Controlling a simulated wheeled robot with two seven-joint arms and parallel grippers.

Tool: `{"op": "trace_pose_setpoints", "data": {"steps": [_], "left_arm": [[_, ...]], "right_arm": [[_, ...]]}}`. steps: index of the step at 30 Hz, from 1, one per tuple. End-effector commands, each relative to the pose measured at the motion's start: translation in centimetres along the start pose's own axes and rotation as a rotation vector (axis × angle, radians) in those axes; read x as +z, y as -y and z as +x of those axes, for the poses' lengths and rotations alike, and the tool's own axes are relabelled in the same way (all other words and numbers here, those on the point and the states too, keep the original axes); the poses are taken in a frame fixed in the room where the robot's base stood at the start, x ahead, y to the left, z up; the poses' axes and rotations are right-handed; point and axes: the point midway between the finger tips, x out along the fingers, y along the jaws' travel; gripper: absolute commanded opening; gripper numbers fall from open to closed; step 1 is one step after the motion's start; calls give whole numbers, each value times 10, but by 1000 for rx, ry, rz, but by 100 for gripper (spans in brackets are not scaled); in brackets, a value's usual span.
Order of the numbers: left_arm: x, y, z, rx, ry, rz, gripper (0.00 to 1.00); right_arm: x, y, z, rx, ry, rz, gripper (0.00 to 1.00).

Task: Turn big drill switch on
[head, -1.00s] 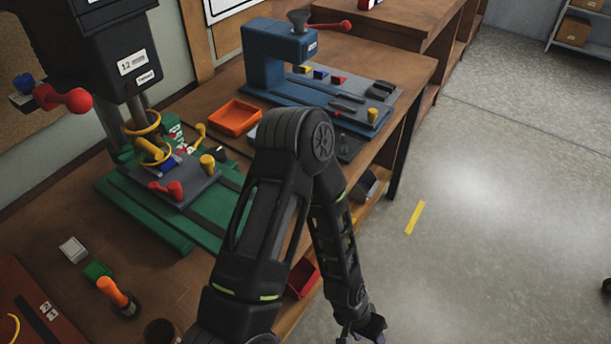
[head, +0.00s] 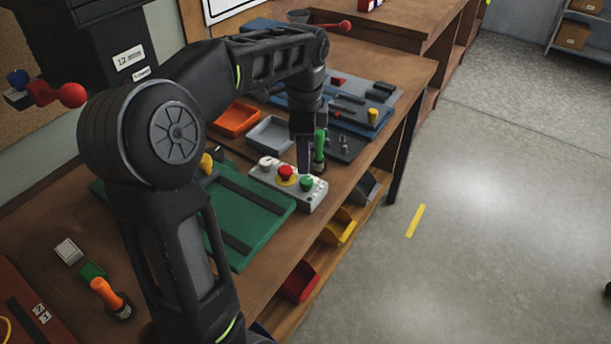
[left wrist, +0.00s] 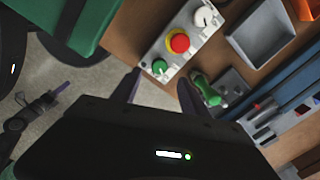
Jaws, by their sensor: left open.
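The big drill (head: 115,45) is a dark drill press at the left, mostly hidden behind my left arm, with a green base (head: 250,215) on the bench. A grey control box (head: 270,172) sits beside the base. It carries a white knob (head: 267,163), a red button (head: 286,173) on yellow and a green button (head: 307,183). My left gripper (head: 305,165) points down just above the box's green end. In the left wrist view its open fingers (left wrist: 160,78) straddle the green button (left wrist: 160,67) in the picture; contact cannot be told. What appears to be my right gripper (left wrist: 45,103) shows there at the left.
A green-handled tool (head: 319,150) stands close beside my left gripper. Orange (head: 235,119) and grey (head: 270,134) trays lie behind the box. A smaller blue drill press (head: 265,30) is farther back, partly hidden. Coloured bins (head: 338,228) sit below the bench edge. The floor at right is clear.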

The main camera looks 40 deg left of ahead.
Motion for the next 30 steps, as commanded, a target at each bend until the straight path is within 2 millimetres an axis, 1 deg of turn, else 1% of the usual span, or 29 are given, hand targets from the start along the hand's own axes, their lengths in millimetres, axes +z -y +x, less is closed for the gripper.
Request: {"op": "trace_pose_setpoints", "data": {"steps": [5,8,11,18,21,25,30], "left_arm": [[0,0,2,1,0,-1,52],[0,0,7,2,0,-2,52],[0,-1,18,3,0,-2,52],[0,-1,55,4,0,-3,52],[0,-1,68,4,0,-3,52],[-1,-1,77,2,-1,-2,52],[-1,0,80,0,-2,-2,52]], "right_arm": [[0,0,0,0,0,0,0],[0,0,-1,0,0,0,0],[0,1,-2,1,1,1,0],[1,2,-6,2,2,2,0],[1,2,-8,3,3,2,0],[1,2,-8,4,3,3,0],[1,2,-8,4,3,3,0]]}}
